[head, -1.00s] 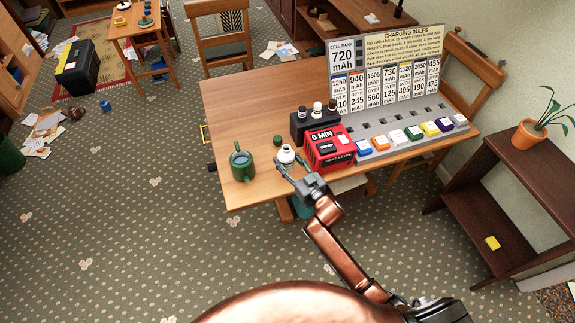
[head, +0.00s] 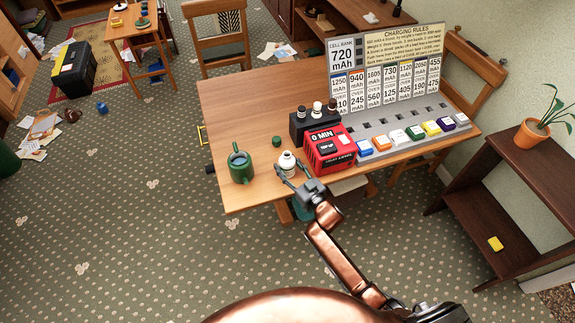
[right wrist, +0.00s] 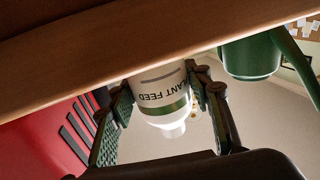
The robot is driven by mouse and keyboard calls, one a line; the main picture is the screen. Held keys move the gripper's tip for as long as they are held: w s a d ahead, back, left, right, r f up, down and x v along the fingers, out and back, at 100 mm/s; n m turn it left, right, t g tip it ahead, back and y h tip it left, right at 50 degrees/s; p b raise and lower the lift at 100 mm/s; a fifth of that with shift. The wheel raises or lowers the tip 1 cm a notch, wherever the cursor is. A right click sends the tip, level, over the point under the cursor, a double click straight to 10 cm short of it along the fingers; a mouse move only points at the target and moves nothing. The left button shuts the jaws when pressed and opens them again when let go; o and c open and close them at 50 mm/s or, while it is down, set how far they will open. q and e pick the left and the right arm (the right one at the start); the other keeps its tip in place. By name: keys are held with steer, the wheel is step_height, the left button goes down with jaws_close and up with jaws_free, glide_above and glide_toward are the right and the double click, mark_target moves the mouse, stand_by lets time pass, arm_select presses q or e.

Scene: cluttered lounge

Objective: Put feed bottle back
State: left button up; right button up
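In the right wrist view, which is upside down, the bottle (right wrist: 158,92) shows a green band and the words "PLANT FEED". My right gripper (head: 292,173) has its fingers on both sides of the bottle and appears shut on it; the fingers (right wrist: 160,100) also show in the right wrist view. The bottle's base is at the tabletop; I cannot tell whether it bears fully on it. My left gripper is not in view.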

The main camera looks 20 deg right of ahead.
steer(key=o, duration=0.3)
steer(key=shift+r, duration=0.25)
steer(key=p+v, duration=0.2)
steer(key=v, duration=1)
